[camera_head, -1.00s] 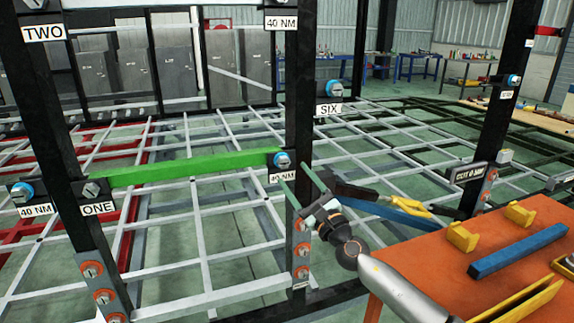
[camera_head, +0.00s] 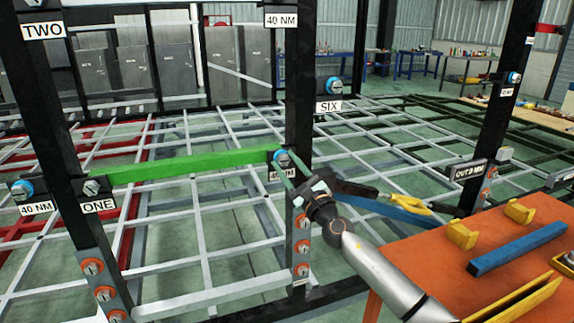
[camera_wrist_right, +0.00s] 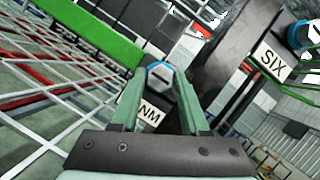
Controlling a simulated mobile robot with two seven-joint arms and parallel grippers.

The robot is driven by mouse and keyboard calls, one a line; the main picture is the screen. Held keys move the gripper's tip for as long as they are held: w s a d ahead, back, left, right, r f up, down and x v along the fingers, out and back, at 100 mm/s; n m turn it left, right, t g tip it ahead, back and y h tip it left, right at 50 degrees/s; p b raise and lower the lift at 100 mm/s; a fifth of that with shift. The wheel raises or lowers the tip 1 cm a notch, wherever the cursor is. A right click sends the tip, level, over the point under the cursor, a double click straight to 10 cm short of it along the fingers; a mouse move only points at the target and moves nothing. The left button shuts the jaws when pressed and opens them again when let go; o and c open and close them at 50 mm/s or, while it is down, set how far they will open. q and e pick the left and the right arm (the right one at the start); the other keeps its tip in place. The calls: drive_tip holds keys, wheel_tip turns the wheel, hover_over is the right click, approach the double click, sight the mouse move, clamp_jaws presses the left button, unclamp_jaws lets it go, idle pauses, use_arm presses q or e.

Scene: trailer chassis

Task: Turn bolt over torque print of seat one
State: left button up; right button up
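A green bar (camera_head: 185,167) runs from the left post to the middle post. A blue-ringed bolt (camera_head: 282,158) with a slotted head sits at its right end, above a 40 NM label (camera_head: 276,174) partly covered by my gripper. My right gripper (camera_head: 287,167) is at this bolt. In the wrist view its fingers (camera_wrist_right: 160,76) are apart, on either side of the bolt head (camera_wrist_right: 159,78); contact cannot be told. The ONE label (camera_head: 98,206) is on the left post under a grey bolt (camera_head: 91,187). Another blue-ringed bolt (camera_head: 22,190) is above a 40 NM label at far left. My left gripper is out of view.
An orange table (camera_head: 440,255) at lower right carries yellow holders (camera_head: 461,235) and a blue bar (camera_head: 518,250). A yellow-handled tool (camera_head: 411,206) lies near its far edge. Dark posts (camera_head: 299,90) stand upright beside the gripper. A SIX label (camera_head: 329,107) is to the right.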

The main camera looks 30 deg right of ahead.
clamp_jaws()
